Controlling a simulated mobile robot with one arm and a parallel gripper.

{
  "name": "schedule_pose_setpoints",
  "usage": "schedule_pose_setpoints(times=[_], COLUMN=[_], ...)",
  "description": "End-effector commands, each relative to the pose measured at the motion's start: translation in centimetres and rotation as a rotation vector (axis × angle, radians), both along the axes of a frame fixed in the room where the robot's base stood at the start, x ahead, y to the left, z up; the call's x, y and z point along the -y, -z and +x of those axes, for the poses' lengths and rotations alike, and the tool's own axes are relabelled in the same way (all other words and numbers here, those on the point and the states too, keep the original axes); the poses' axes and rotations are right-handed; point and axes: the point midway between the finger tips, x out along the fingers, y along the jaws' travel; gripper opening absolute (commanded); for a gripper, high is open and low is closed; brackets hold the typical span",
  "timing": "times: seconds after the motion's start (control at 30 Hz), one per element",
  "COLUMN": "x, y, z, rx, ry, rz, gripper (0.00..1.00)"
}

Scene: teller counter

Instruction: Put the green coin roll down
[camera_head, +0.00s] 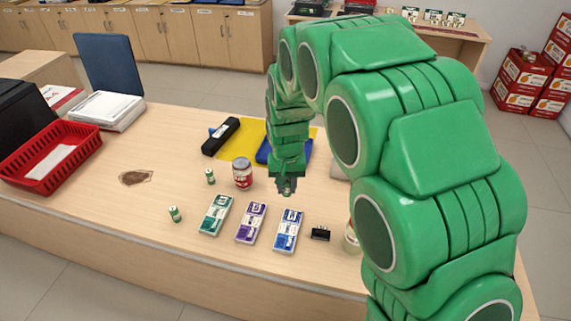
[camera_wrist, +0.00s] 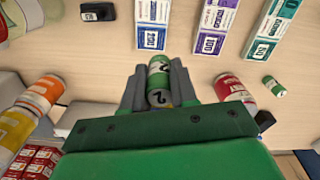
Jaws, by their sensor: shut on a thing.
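My gripper (camera_head: 287,188) points down over the counter, to the right of the jar with a red label. In the wrist view my gripper (camera_wrist: 159,85) is shut on a green coin roll (camera_wrist: 158,70), which shows white bands and a dark figure 2 between the grey fingers. In the head view the fingers mostly hide it. The wooden counter (camera_head: 110,205) lies below; I cannot tell whether the roll touches it. Two other small green rolls stand on the counter, one (camera_head: 210,176) left of the jar and one (camera_head: 174,213) nearer the front edge.
The jar (camera_head: 242,173) stands close to my gripper. Green (camera_head: 216,215), purple (camera_head: 251,222) and blue (camera_head: 288,230) boxes lie in front, with a small black item (camera_head: 320,233) beside them. A red basket (camera_head: 50,158) stands far left. The counter's left middle is mostly clear.

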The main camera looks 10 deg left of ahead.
Motion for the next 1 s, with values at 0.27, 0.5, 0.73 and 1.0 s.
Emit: schedule_pose_setpoints(times=[0.27, 0.5, 0.73, 1.0], x=[-1.6, -2.4, -2.4, -2.5], y=[-0.2, -0.4, -0.4, -0.3], z=[5.4, 10.2, 13.7, 15.4], rx=[-0.003, -0.002, -0.003, -0.002], ry=[0.171, 0.341, 0.476, 0.537], rz=[0.004, 0.005, 0.001, -0.002], gripper=[0.0, 0.0, 0.0, 0.0])
